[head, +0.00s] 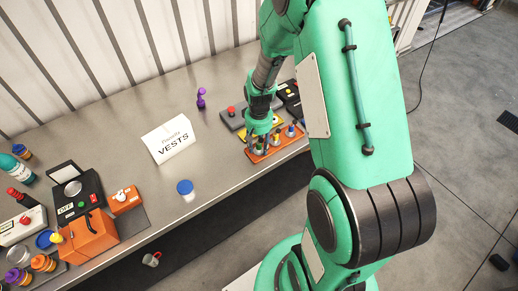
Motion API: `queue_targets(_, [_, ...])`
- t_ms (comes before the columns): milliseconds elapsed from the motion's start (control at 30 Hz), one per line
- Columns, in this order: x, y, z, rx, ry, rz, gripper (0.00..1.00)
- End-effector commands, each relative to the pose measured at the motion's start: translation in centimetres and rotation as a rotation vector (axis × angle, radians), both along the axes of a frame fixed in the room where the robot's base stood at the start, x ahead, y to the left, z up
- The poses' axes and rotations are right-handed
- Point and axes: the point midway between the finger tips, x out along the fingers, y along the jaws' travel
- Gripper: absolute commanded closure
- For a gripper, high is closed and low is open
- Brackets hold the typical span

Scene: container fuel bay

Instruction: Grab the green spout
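My gripper (258,143) points down over the orange tray (262,157) at the right end of the metal bench. Its fingers are among or just above small upright pieces in that tray. I cannot tell whether they are open, shut or touching anything. I cannot make out a green spout for certain; the green of my gripper and arm covers part of the tray. The small pieces right of the fingers show yellow, blue and red parts, such as a blue-topped one (290,131).
A white "VESTS" sign (170,139), a purple bottle (201,98) and a blue-lidded jar (186,189) stand on the bench. A grey box with a red button (233,117) is behind the tray. Orange containers (88,237) crowd the left end. The bench middle is mostly clear.

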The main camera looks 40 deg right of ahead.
Motion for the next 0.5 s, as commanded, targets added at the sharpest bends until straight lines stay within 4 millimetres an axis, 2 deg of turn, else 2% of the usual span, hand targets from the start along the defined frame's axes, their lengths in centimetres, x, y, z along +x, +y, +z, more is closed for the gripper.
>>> queue_targets(400, [0.0, 0.0, 0.05, 0.0, 0.0, 0.0, 0.6])
queue_targets(500, [0.0, 0.0, 0.04, 0.0, 0.0, 0.0, 0.8])
